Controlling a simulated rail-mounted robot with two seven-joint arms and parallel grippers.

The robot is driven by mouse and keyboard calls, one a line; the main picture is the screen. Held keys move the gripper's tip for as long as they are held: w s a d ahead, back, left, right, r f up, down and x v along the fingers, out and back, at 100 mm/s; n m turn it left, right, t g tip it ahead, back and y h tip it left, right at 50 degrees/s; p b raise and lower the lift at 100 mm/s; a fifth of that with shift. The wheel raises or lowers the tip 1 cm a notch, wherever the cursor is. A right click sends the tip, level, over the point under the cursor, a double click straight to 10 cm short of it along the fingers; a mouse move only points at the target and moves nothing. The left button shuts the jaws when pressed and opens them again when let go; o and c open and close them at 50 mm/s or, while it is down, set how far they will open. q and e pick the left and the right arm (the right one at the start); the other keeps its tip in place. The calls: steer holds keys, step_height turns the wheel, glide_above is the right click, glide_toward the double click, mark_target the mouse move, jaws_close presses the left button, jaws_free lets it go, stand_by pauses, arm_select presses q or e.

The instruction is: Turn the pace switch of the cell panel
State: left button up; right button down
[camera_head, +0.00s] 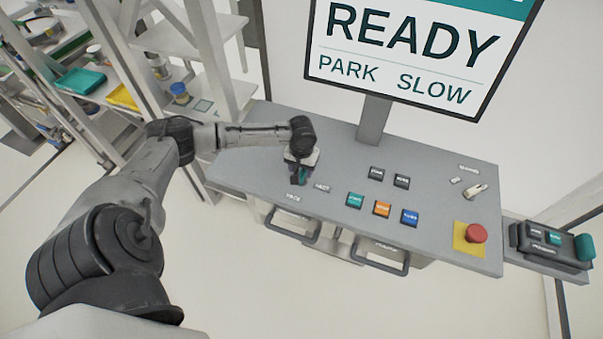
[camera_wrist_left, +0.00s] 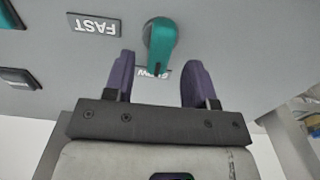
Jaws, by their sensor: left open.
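The grey cell panel (camera_head: 440,180) stands in front of me. Its pace switch is a teal knob, mostly covered by my left gripper (camera_head: 299,178) in the head view. In the left wrist view the knob (camera_wrist_left: 160,45) shows clearly, with its narrow end over the SLOW label (camera_wrist_left: 152,73). The FAST label (camera_wrist_left: 93,24) lies to its left. My left gripper (camera_wrist_left: 158,84) is open, its two purple fingers either side of the knob's narrow end with gaps visible. Nothing is held. My right gripper is not in view.
A screen (camera_head: 400,50) reads READY, PARK, SLOW. The panel also has teal (camera_head: 355,200), orange (camera_head: 382,208) and blue (camera_head: 410,216) buttons, a red stop button (camera_head: 476,233) and a small lever switch (camera_head: 476,191). Shelves (camera_head: 200,90) stand at the left.

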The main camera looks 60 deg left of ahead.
mark_target(301, 174)
arm_select(q)
steer(key=shift+f, duration=1.7)
steer(key=shift+c, duration=0.4)
